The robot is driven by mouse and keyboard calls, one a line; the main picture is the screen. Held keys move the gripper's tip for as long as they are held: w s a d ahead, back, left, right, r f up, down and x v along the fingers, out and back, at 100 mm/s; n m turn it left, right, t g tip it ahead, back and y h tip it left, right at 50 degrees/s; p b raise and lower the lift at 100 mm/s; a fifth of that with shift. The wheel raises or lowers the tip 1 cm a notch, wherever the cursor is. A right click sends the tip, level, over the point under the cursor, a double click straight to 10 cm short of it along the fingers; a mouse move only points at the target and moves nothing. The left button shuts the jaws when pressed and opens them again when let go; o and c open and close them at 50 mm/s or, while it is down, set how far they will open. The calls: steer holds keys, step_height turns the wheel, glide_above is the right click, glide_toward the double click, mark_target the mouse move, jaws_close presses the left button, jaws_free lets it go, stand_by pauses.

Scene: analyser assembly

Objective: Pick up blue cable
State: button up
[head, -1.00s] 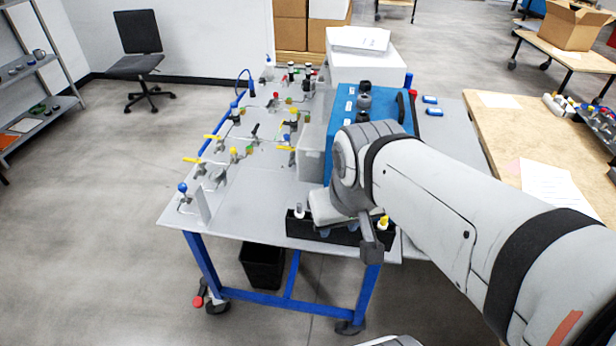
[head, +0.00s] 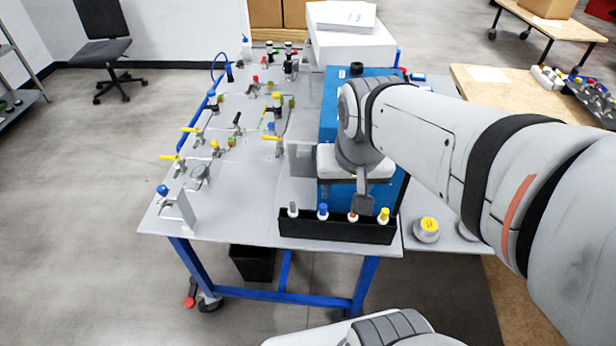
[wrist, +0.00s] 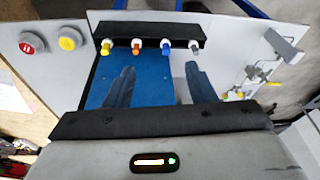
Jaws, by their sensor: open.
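A blue-topped plug (head: 323,211), the only blue one in its row, stands in a black rack (head: 335,231) at the table's front edge. I cannot tell whether a cable hangs from it. It also shows in the wrist view (wrist: 167,48), between an orange-topped and a grey-topped plug. My gripper (head: 362,200) is above and behind the rack, near the orange-topped plug in the head view. In the wrist view my gripper's fingers (wrist: 158,78) are apart with nothing between them, short of the row. A thin blue looped line (head: 217,66) rises at the table's far left.
A blue box (head: 328,120) stands close behind the rack, under my arm. Valves and fittings with yellow handles (head: 190,130) cover the table's left part. A yellow button (head: 427,228) sits right of the rack.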

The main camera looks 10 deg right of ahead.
mark_target(323, 205)
steer(key=w+f+m+g+b, duration=0.1)
steer(key=w+f+m, duration=0.2)
steer(key=w+f, duration=0.1)
steer(key=w+f+m+g+b, duration=0.1)
steer(key=w+f+m+b, duration=0.1)
steer(key=w+f+m, duration=0.2)
steer(key=w+f+m+g+b, duration=0.1)
steer(key=w+f+m+b, duration=0.1)
steer(key=w+f, duration=0.3)
steer(key=shift+a+f+m, duration=0.2)
steer(key=shift+f+m, duration=0.2)
steer(key=shift+m, duration=0.3)
steer(key=shift+f, duration=0.25)
steer(key=f, duration=0.7)
steer(key=shift+s+d+f, duration=0.25)
steer(key=shift+f, duration=0.05)
steer(key=shift+c, duration=0.2)
steer(key=c, duration=1)
steer(key=shift+r, duration=0.15)
